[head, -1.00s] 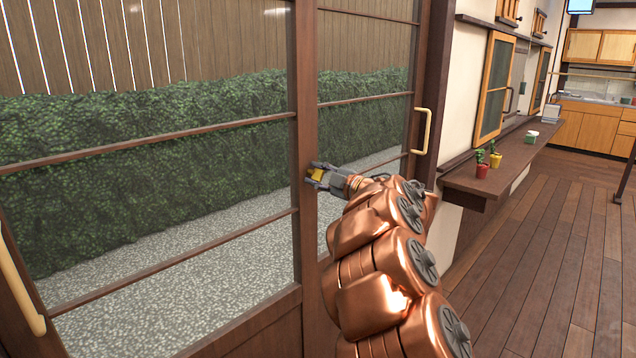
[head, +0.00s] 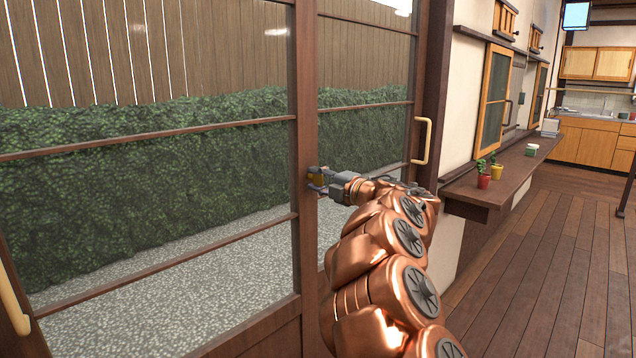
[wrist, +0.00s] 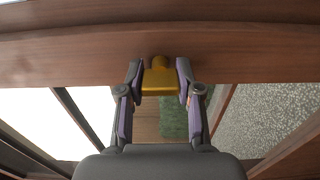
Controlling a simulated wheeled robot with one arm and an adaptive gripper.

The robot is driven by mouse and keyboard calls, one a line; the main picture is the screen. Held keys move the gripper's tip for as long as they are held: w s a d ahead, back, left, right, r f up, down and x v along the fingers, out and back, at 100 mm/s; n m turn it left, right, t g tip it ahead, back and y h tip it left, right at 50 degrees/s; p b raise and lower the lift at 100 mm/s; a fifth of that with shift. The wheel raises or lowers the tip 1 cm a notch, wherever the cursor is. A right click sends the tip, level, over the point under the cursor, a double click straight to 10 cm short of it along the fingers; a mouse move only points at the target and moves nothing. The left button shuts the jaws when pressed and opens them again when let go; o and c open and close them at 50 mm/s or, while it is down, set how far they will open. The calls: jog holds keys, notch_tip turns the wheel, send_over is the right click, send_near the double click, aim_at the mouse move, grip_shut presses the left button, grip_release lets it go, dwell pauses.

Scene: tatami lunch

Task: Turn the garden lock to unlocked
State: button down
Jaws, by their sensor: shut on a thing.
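The garden lock is a small gold knob (wrist: 160,80) on the brown wooden stile of the sliding glass door.
A pale door handle (head: 422,141) stands to the right of my gripper, and another handle (head: 12,290) is at the left edge. A wooden ledge (head: 520,165) with small potted plants (head: 489,172) juts out on the right. The wooden floor (head: 550,260) is clear.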

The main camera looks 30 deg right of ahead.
dwell(0.3)
jog(key=c, duration=0.8)
grip_release()
jog(key=shift+o, duration=0.2)
jog(key=v, duration=1.2)
